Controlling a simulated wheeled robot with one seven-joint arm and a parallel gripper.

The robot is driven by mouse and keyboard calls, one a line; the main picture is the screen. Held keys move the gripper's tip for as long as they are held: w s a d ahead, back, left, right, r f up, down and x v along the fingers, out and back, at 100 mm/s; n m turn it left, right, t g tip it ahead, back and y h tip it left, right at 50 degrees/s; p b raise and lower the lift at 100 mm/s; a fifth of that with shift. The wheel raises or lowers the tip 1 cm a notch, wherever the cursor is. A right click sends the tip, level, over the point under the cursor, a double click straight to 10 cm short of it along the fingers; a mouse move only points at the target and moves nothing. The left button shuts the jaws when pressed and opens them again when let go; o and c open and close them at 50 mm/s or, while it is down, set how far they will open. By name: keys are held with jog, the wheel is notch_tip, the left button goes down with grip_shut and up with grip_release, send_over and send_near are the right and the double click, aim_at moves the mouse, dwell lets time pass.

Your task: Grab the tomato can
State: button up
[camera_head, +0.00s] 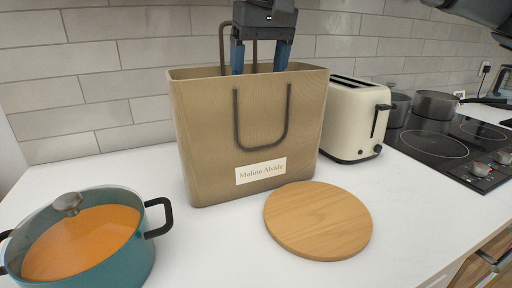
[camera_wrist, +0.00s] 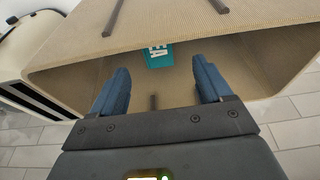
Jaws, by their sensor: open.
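No tomato can can be made out for certain. A tan paper bag (camera_head: 205,140) with dark handles and a name label stands upright on the counter; its wide mouth also shows in the wrist view (camera_wrist: 60,85). Inside it, in the wrist view, is a teal item with white lettering (camera_wrist: 158,56); only part shows, and I cannot tell whether it is a can. My gripper (camera_head: 259,70) points down at the bag's mouth, with fingertips near the rim. In the wrist view my gripper (camera_wrist: 161,66) is open, with nothing between the blue fingers.
A cream toaster (camera_head: 350,125) stands close to the bag's right side. A round wooden board (camera_head: 318,220) lies in front. A teal pot (camera_head: 125,255) with a glass lid is at front left. A black hob (camera_head: 435,145) with pans is at right. White counter is clear between bag and pot.

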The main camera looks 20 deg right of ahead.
jog(key=shift+s+d+x, duration=0.1)
jog(key=shift+s+x, duration=0.05)
jog(key=shift+x, duration=1)
jog(key=shift+s+d+x, duration=0.1)
jog(key=shift+s+x, duration=0.1)
jog(key=shift+x, duration=0.95)
jog(key=shift+s+x, duration=0.15)
jog(key=shift+x, duration=1)
jog(key=shift+f, duration=0.15)
grip_shut()
